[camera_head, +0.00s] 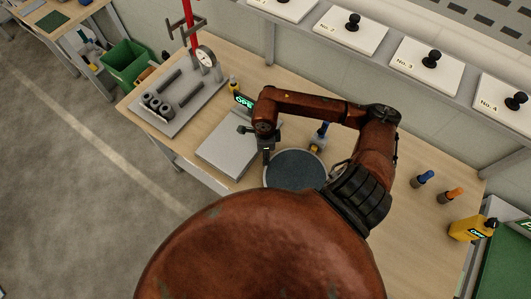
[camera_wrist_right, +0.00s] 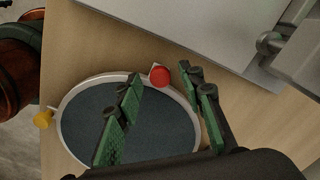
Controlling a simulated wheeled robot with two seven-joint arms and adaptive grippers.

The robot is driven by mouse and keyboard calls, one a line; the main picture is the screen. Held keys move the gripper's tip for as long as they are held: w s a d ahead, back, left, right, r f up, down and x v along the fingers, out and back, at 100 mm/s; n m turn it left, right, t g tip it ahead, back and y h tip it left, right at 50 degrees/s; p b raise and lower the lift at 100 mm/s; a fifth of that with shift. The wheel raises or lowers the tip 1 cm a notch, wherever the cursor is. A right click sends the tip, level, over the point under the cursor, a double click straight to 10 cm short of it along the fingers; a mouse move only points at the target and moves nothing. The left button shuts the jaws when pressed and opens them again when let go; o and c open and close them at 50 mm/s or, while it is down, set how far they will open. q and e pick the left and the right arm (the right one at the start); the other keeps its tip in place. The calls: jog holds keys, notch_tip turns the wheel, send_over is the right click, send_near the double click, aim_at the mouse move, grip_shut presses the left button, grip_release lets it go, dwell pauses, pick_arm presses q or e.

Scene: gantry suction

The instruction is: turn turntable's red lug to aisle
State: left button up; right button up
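The turntable (camera_head: 295,168) is a round dark disc with a pale rim on the workbench, partly hidden by my arm in the head view. In the right wrist view the turntable (camera_wrist_right: 72,118) shows a red lug (camera_wrist_right: 160,75) at its rim and a yellow lug (camera_wrist_right: 42,120) on the opposite side. My right gripper (camera_wrist_right: 163,96) is open, its green-padded fingers apart, with the red lug appearing between the fingertips. Contact cannot be told. In the head view my right gripper (camera_head: 266,152) is at the turntable's left edge, and the red lug is hidden. My left gripper is not in view.
A grey plate (camera_head: 222,150) lies left of the turntable. Blue (camera_head: 424,178) and orange (camera_head: 452,195) topped items stand right.

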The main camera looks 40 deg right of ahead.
jog(key=shift+c, duration=0.4)
grip_shut()
dwell(0.4)
